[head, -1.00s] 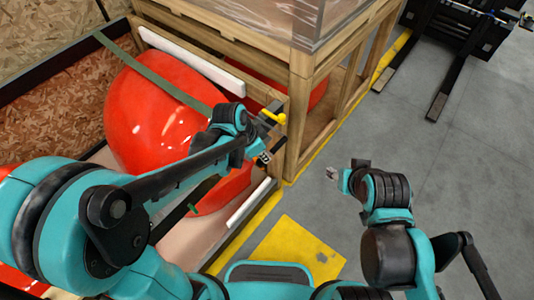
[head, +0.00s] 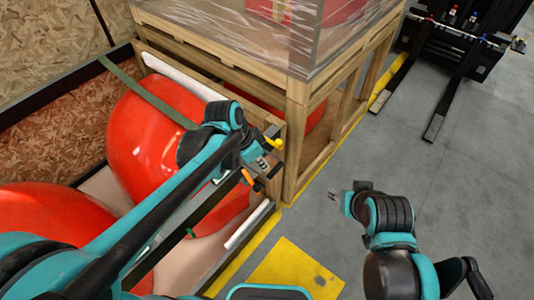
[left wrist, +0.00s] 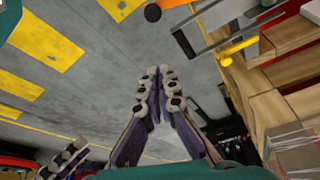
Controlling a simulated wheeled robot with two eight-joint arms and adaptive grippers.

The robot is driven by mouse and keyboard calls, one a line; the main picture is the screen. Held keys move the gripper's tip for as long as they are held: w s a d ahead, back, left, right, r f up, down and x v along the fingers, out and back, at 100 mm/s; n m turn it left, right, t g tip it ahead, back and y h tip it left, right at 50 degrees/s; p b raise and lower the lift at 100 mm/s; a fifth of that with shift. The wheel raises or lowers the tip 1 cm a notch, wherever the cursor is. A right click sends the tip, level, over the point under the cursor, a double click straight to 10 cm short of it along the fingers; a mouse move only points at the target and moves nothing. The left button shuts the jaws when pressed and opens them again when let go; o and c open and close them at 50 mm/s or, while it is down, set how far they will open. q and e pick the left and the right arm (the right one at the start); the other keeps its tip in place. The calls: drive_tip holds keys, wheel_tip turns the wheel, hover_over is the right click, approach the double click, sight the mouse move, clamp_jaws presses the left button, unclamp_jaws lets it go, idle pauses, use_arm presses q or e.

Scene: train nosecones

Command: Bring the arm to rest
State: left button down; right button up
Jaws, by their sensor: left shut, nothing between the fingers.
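My left gripper (head: 262,163) is at the end of the left arm, which reaches across the red nosecone from the left in the head view. It is close beside the wooden crate's corner post, near a yellow handle (head: 273,143) and an orange handle (head: 251,180). In the left wrist view its fingers (left wrist: 158,72) come together at the tips, with nothing between them. My right gripper (head: 335,194) is over the grey floor, right of the crate. It is small in the head view, and whether its fingers are apart cannot be made out.
A red nosecone (head: 150,140) with a green strap sits in the open crate, and another (head: 45,215) is at left. A wooden crate (head: 297,130) with plastic wrap stands behind. A forklift (head: 462,45) is at back right. The grey floor (head: 430,190) is open on the right.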

use_arm(q)
drive_tip(key=shift+s+a+r, duration=0.1)
drive_tip(key=shift+a+r, duration=0.05)
drive_tip(key=shift+a, duration=0.1)
drive_tip(key=s+a+f+n+t+y+b, duration=0.1)
drive_tip(key=s+a+f+n+t+b, duration=0.1)
drive_tip(key=s+a+f+n+b, duration=0.2)
drive_tip(key=s+a+f+n+t+y+b, duration=0.2)
drive_tip(key=s+a+n+b, duration=0.4)
drive_tip(key=a, duration=0.3)
drive_tip(key=shift+f+n+t, duration=0.5)
drive_tip(key=shift+f+n, duration=0.3)
drive_tip(key=shift+f, duration=0.1)
